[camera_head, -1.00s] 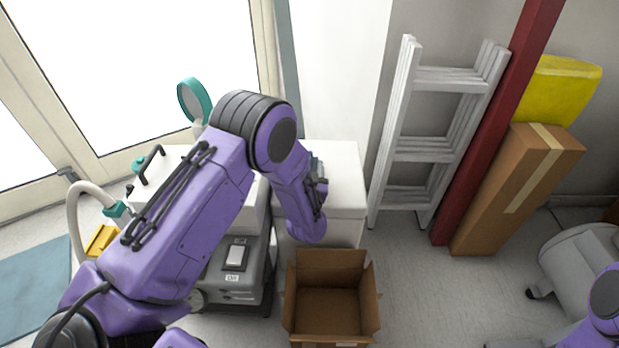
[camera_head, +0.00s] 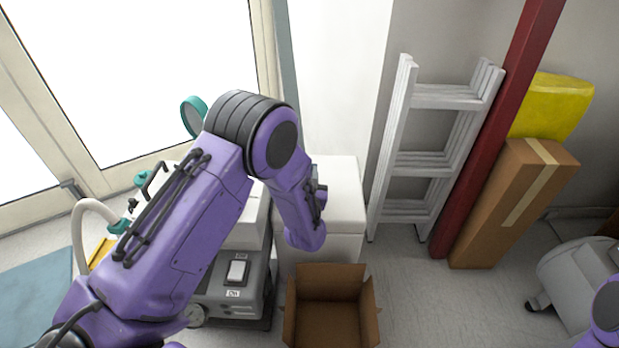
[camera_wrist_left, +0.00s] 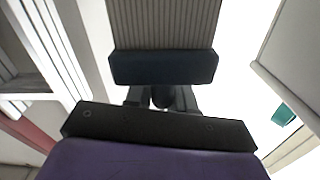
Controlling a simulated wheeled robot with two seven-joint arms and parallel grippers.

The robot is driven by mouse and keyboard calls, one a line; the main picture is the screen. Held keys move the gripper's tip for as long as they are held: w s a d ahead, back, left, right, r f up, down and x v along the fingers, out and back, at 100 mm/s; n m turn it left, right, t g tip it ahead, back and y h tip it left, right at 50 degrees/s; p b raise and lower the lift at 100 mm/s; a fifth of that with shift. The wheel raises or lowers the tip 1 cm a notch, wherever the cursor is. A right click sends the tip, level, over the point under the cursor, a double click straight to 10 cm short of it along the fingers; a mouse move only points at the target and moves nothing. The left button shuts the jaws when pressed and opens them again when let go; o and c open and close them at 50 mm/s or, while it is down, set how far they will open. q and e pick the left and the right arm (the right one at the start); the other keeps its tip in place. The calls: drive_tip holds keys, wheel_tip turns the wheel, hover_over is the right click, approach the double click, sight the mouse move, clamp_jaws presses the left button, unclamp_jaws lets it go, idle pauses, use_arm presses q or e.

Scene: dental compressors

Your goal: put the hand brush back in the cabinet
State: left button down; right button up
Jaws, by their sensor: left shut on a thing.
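The hand brush shows in the left wrist view as pale brown ribbed bristles (camera_wrist_left: 163,24) above a dark block (camera_wrist_left: 163,68). My left gripper (camera_wrist_left: 160,97) is shut on it, on the near side of the dark block; the handle is mostly hidden. In the head view my left arm crosses the middle, and its gripper and the brush are hidden behind the forearm. A white cabinet-like box (camera_head: 338,192) stands behind and right of my forearm; no opening shows from here. My right gripper is out of view; only a piece of that arm shows at the right edge.
An open cardboard box (camera_head: 328,322) stands on the floor in front of the white box. A grey compressor unit (camera_head: 232,290) is at its left. A white ladder (camera_head: 432,160), a red post (camera_head: 490,130) and a tall carton (camera_head: 510,205) stand right. Floor between carton and open box is clear.

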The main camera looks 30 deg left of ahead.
use_arm(q)
drive_tip(key=s+r, duration=0.1)
drive_tip(key=r, duration=0.1)
drive_tip(key=s+r+p, duration=0.2)
drive_tip(key=s+r, duration=0.1)
drive_tip(key=shift+d+r, duration=0.1)
drive_tip(key=shift+r, duration=0.2)
drive_tip(key=s+r+p, duration=0.2)
drive_tip(key=s+r, duration=0.1)
drive_tip(key=s, duration=0.6)
wheel_tip(320, 180, up, 8)
drive_tip(key=p, duration=0.7)
drive_tip(key=w+d+f+m+t+h+b, duration=0.2)
drive_tip(key=w+d+f+m+h+b, duration=0.3)
drive_tip(key=w+d+f+h+b, duration=0.4)
drive_tip(key=s+r+p, duration=0.4)
drive_tip(key=r+p, duration=0.7)
drive_tip(key=p, duration=0.1)
drive_tip(key=s+r+y+p, duration=0.1)
drive_tip(key=s+r+p, duration=0.3)
drive_tip(key=r+p, duration=0.6)
drive_tip(key=shift+s+d+r+p, duration=0.35)
drive_tip(key=shift+r+p, duration=0.05)
drive_tip(key=shift+p, duration=0.65)
